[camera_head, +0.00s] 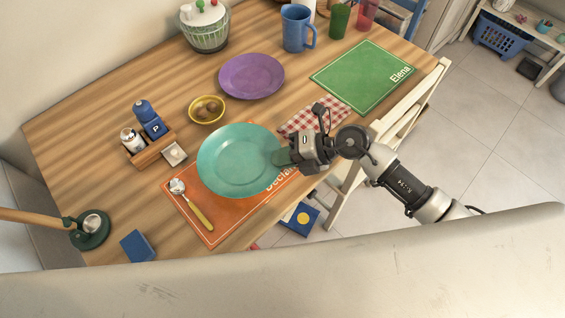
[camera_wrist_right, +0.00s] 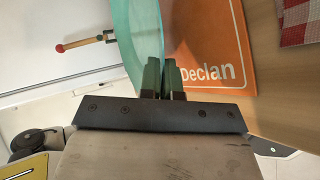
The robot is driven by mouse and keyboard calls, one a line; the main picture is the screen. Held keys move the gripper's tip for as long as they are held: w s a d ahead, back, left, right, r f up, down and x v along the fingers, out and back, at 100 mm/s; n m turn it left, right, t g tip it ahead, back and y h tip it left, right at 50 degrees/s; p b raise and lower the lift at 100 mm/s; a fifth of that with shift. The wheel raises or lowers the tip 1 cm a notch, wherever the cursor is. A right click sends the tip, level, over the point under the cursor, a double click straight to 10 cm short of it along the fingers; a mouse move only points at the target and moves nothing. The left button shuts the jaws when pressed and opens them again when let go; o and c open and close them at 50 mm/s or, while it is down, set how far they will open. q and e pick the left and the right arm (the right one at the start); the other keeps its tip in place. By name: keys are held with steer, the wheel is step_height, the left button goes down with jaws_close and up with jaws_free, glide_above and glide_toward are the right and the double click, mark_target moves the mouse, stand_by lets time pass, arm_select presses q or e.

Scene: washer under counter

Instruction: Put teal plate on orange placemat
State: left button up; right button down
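The teal plate (camera_head: 238,160) is over the far part of the orange placemat (camera_head: 215,228), extending past its far edge. I cannot tell if it touches the mat. My right gripper (camera_head: 284,157) is at the plate's right rim. In the right wrist view its green fingers (camera_wrist_right: 163,80) are close together with the rim of the teal plate (camera_wrist_right: 138,35) between them. The orange placemat (camera_wrist_right: 208,32), marked "Declan", lies beyond the fingers there. My left gripper is not in view.
A spoon (camera_head: 192,204) lies on the mat's left part. A wooden caddy (camera_head: 150,148) and a yellow bowl (camera_head: 207,109) are beyond the plate. A purple plate (camera_head: 251,76) and a green placemat (camera_head: 362,76) lie farther back. A white chair (camera_head: 395,125) stands at the table's right edge.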

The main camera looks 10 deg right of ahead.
mark_target(283, 171)
steer(key=shift+f, duration=1.7)
steer(key=shift+f, duration=0.1)
steer(key=c, duration=1.6)
jaws_free()
steer(key=shift+f, duration=0.1)
steer(key=shift+r, duration=0.25)
steer(key=b+v, duration=0.1)
steer(key=v, duration=1.1)
steer(key=shift+d+f, duration=0.1)
steer(key=shift+f, duration=0.05)
